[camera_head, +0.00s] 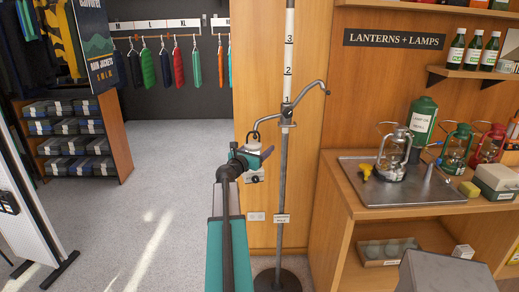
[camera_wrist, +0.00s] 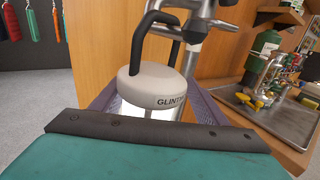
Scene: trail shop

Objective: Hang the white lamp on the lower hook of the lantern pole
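The white lamp (camera_head: 253,145) is upright at the left side of the lantern pole (camera_head: 284,180), clear of the floor. My gripper (camera_head: 252,160) has its fingers on both sides of the lamp. In the wrist view the lamp's white cap (camera_wrist: 152,88), lettered "GLINT", sits between the finger pads, and its dark bail stands up above it. The lower hook (camera_head: 268,118) curves out left from the pole, just above the lamp. The upper hook (camera_head: 318,84) rises to the right. The bail is close to the lower hook; I cannot tell whether it is around it.
A counter at right carries a metal tray (camera_head: 425,195) with a lantern (camera_head: 393,153), a green bottle (camera_head: 423,118) and green and red lanterns. A wooden panel stands behind the pole, whose round base (camera_head: 277,281) is on the floor. Open floor (camera_head: 150,210) lies left.

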